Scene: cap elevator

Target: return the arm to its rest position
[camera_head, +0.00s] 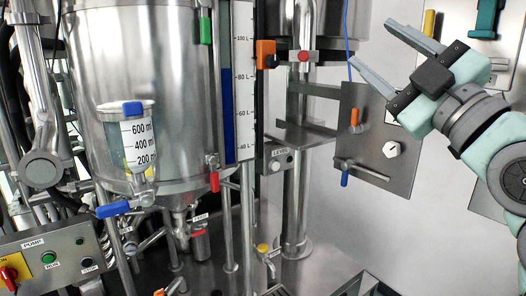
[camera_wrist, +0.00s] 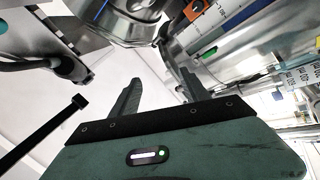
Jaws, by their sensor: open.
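My gripper (camera_head: 392,62) is at the upper right of the head view, in front of the pale wall. Its two grey fingers point up and to the left and stand apart, with nothing between them. In the wrist view my gripper (camera_wrist: 160,95) shows both fingers spread and the gap empty. The fingers appear clear of the steel equipment, though the depth to the panel behind is hard to judge.
A large steel tank (camera_head: 140,50) with a level scale (camera_head: 243,80) fills the left and middle. A steel panel (camera_head: 385,125) with valve handles is below and behind my gripper. A pump box (camera_head: 60,258) is at lower left. The pale wall area at lower right is clear.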

